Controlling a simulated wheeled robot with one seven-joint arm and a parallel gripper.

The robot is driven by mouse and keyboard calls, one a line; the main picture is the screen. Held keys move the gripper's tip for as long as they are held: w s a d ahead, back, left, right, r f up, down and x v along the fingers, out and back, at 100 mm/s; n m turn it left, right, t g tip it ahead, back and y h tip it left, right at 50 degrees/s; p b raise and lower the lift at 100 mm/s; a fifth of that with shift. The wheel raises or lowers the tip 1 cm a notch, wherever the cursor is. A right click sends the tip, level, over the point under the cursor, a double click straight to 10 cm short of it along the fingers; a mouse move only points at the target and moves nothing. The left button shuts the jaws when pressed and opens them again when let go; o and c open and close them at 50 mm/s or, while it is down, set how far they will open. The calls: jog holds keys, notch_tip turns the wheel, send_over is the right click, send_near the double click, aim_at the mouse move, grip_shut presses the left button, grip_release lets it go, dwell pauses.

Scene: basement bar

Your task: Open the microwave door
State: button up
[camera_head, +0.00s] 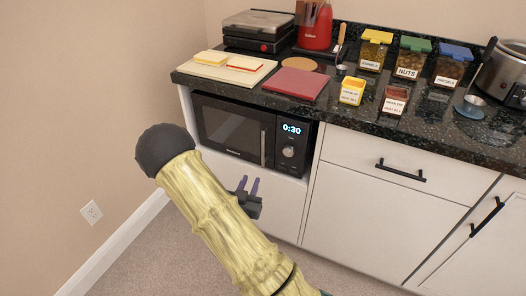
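The black microwave (229,127) sits in a niche under the counter, in the middle of the view. Its door is shut, with a vertical handle (263,148) on the door's right side. To the right of the handle is the control panel, with a lit display reading 0:30 and a round knob. My gripper (248,186) is in front of and below the microwave, slightly left of the handle in the picture.
The dark granite counter (430,130) above holds a grill, cutting boards, labelled jars and a cooker. White cabinets with black handles (400,171) stand right of the microwave. A beige wall with an outlet (91,212) is at left. Carpeted floor lies in front.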

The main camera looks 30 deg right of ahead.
aim_at(263, 151)
jog(key=b+x, duration=0.1)
jog(key=x, duration=1.5)
grip_shut()
